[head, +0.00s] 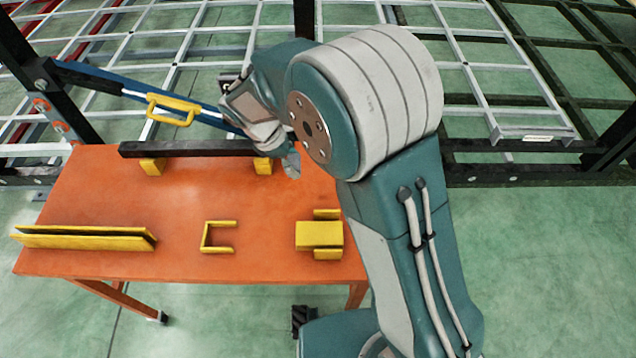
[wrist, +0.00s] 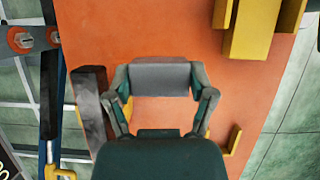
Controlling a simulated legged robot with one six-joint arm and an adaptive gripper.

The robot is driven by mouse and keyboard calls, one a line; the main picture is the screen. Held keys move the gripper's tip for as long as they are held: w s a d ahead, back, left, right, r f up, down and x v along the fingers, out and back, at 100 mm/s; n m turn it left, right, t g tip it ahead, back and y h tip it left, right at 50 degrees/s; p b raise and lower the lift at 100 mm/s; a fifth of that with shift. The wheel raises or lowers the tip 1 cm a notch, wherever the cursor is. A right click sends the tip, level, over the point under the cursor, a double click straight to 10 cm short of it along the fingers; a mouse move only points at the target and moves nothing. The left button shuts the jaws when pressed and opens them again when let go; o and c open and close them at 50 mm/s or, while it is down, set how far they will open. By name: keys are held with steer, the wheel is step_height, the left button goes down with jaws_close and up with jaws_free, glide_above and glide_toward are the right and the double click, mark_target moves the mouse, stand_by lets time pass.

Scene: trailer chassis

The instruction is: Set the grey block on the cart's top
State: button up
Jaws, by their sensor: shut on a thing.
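The grey block (wrist: 160,77) is held between the two fingers of my gripper (wrist: 162,85) in the wrist view, with the orange cart top (wrist: 120,35) behind it. In the head view my gripper (head: 285,158) is over the far right part of the orange cart top (head: 180,215), partly hidden by my arm. A small grey piece shows at its tip there; I cannot tell whether it is block or finger. I cannot tell whether the block touches the top.
A dark bar (head: 185,148) lies along the cart's far edge on yellow supports. Yellow fixtures (head: 320,234), a yellow bracket (head: 217,236) and a long yellow channel (head: 85,238) stand nearer. A blue bar with a yellow handle (head: 172,108) and the chassis frame lie beyond. Bare orange shows between the fixtures.

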glide_above(326, 190)
steer(key=a, duration=0.1)
steer(key=f, duration=0.6)
steer(key=shift+a, duration=0.2)
step_height(326, 190, down, 4)
steer(key=shift+r, duration=0.2)
steer(key=o, duration=1.1)
steer(key=shift+d, duration=0.1)
steer(key=shift+o, duration=0.2)
steer(key=v, duration=1.2)
steer(key=shift+s, duration=0.1)
steer(key=s+d+r+m+y, duration=0.2)
steer(key=s+d+r+m, duration=0.1)
steer(key=d+r+m, duration=0.4)
steer(key=s+d+r+m+t+y, duration=0.1)
steer(key=s+d+r+m+t, duration=0.1)
steer(key=s+d+r+m, duration=0.3)
steer(key=s+d+r+m+t+y, duration=0.1)
steer(key=s+d+r+m+t, duration=0.2)
steer(key=s, duration=0.8)
step_height(326, 190, up, 2)
steer(key=d+m, duration=0.2)
steer(key=m, duration=0.1)
steer(key=shift+d+t+y, duration=0.2)
steer(key=shift+t+y, duration=0.1)
steer(key=shift+y, duration=0.1)
